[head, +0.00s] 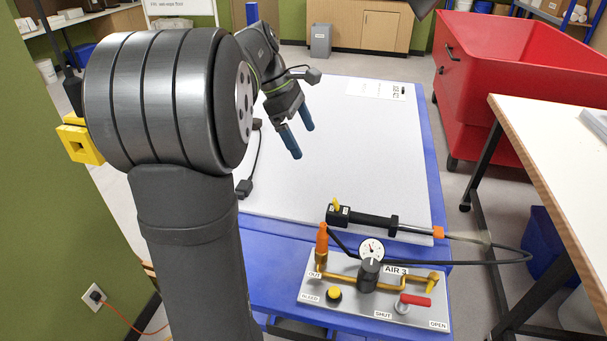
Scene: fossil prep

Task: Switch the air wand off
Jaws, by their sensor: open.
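A red lever (415,299) on the panel points right, roughly towards the OPEN label side, away from SHUT. My gripper (302,139), with blue fingertips, is open and empty above the table, well behind the panel.
A black hose (500,261) loops right of the panel. A yellow bleed button (333,294) and an orange OUT fitting (321,238) are on the panel's left. A red bin (520,75) and a white-topped bench (555,130) stand right. The table's middle is clear.

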